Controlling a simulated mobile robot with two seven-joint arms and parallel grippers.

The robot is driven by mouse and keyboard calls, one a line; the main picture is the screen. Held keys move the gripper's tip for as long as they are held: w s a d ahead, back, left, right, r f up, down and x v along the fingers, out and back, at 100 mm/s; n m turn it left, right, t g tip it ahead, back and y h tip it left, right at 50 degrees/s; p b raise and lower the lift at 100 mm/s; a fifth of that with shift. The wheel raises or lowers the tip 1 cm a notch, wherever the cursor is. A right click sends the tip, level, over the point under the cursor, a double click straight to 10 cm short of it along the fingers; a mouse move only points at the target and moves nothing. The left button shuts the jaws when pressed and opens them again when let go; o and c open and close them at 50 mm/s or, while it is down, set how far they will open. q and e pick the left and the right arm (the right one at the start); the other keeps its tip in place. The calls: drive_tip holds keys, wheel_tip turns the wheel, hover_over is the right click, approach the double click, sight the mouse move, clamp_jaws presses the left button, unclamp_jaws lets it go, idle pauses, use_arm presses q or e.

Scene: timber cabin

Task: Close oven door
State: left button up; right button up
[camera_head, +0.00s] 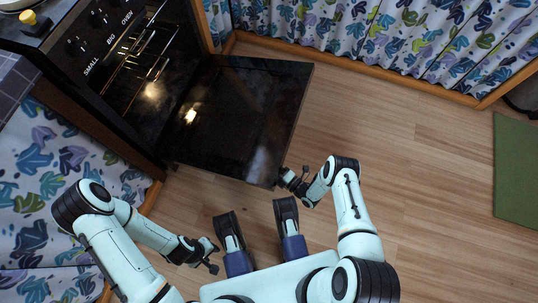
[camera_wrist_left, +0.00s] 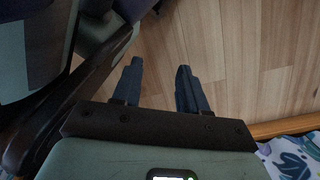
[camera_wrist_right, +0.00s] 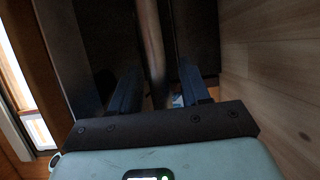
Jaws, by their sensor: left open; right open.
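The oven door (camera_head: 245,115) is a dark glossy panel. It hangs open, folded down in front of the black oven (camera_head: 130,65) in the head view. My right gripper (camera_head: 291,177) is at the door's near right corner, with open jaws. My left gripper (camera_head: 212,257) is open and empty above the floor, apart from the door. The left wrist view shows bare floor beyond its fingers (camera_wrist_left: 159,70).
Patterned curtains (camera_head: 370,35) with a wooden base rail stand behind the door, and another curtain (camera_head: 50,200) hangs at the left. A green mat (camera_head: 515,170) lies at the right. The wooden floor (camera_head: 410,150) between door and mat is clear.

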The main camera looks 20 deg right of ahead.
use_arm(q)
drive_tip(key=shift+s+f, duration=0.15)
drive_tip(key=shift+s, duration=0.35)
use_arm(e)
drive_tip(key=shift+w+a, duration=0.4)
drive_tip(key=shift+w, duration=0.2)
clamp_jaws()
use_arm(q)
drive_tip(key=shift+w, duration=0.1)
